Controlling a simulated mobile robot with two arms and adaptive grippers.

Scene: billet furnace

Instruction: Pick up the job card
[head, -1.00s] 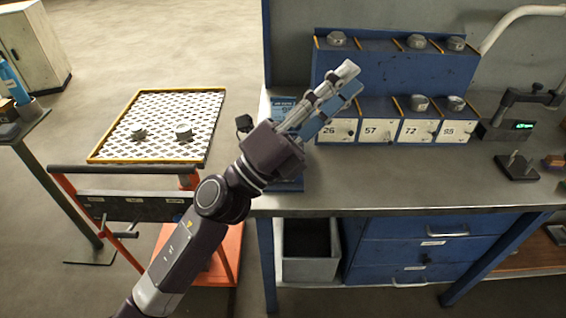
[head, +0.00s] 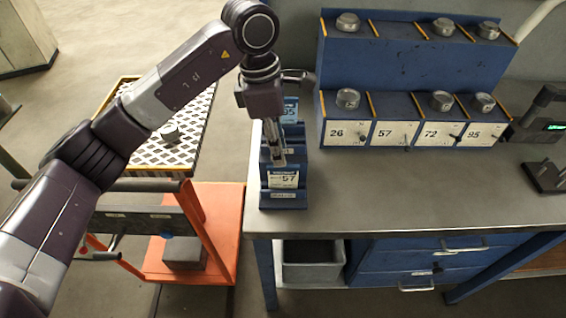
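Job cards stand in a stepped blue card rack (head: 283,200) at the left end of the bench. The front card (head: 284,180) is white and blue and reads 57. A light blue card (head: 291,108) stands higher at the back, its number partly covered. My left gripper (head: 276,162) points down over the rack, its fingertips just above or behind the 57 card in the picture. The fingers overlap from this angle, so their opening and any contact cannot be told. My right gripper is not in view.
The bench top (head: 400,190) is clear in front. An orange cart (head: 215,235) with a mesh tray (head: 190,145) stands at left.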

